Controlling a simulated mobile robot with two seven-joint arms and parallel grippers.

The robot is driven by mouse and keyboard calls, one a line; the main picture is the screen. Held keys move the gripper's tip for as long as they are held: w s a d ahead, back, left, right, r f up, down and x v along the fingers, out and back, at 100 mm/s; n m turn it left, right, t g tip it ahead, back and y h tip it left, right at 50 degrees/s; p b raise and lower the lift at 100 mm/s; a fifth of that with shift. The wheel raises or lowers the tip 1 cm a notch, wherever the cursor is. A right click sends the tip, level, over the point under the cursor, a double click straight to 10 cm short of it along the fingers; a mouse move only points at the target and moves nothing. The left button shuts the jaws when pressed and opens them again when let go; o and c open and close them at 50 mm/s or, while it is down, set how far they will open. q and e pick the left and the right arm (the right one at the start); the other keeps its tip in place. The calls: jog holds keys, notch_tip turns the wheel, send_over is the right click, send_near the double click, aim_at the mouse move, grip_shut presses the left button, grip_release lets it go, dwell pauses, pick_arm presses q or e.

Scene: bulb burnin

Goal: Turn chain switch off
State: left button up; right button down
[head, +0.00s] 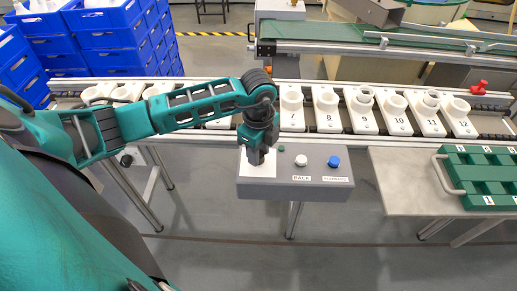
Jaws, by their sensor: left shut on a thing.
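A grey control box (322,189) stands on a leg in front of the conveyor. My left gripper (257,158) points down at the white plate (258,170) on the left part of its top. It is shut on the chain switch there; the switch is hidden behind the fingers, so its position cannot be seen. A small green lamp (281,148) sits just right of the gripper. Further right are a white button (301,160) labelled BACK and a blue button (334,162) with a small label. My right gripper is not in view.
A conveyor with numbered white sockets (396,113) runs behind the box. A table (399,182) with a green tray (449,151) stands at the right. Blue crates (113,38) are stacked back left. A red knob (479,87) sits on the conveyor's far side. Floor in front is clear.

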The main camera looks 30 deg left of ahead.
pick_arm(q)
jog(key=o, duration=1)
notch_tip(320, 180, up, 13)
jog(key=shift+p, duration=0.35)
